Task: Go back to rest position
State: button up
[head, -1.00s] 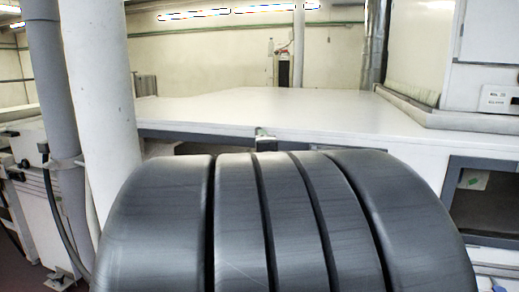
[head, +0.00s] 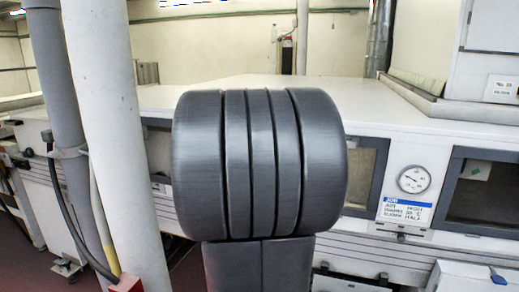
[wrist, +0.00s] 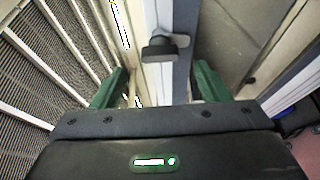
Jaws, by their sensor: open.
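My gripper (wrist: 160,72) shows in the wrist view with its two green fingers spread wide apart and nothing held between them. A dark handle-like knob (wrist: 160,48) on a blue-grey frame (wrist: 183,70) shows beyond the gap between the fingers; I cannot tell how far off it is. In the head view, dark ribbed parts of my own arm fill the middle, and my gripper is not visible there.
A long white machine (head: 240,92) with dark window frames stands ahead. A round gauge (head: 413,179) and a blue-white label (head: 405,210) are on its front at right. A white column (head: 105,130) and a grey pipe (head: 52,80) stand at left.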

jog(key=shift+w+a+p, duration=0.15)
jog(key=shift+w+p, duration=0.05)
jog(key=shift+w, duration=1.2)
jog(key=shift+w+a+p, duration=0.1)
jog(key=shift+w+p, duration=0.1)
jog(key=shift+w, duration=1.2)
jog(key=s+d+b, duration=0.1)
jog(key=s+b, duration=0.1)
jog(key=s, duration=1.2)
jog(key=w+a+m+t+h+b, duration=0.1)
jog(key=w+m+t+h+b, duration=0.2)
jog(key=w+m+h+b, duration=0.4)
jog(key=w+m+b, duration=0.1)
jog(key=w+m, duration=0.6)
jog(key=m, duration=0.5)
jog(key=shift+a+f+m+t, duration=0.25)
jog(key=shift+f+m+t, duration=0.05)
jog(key=shift+f+t, duration=0.1)
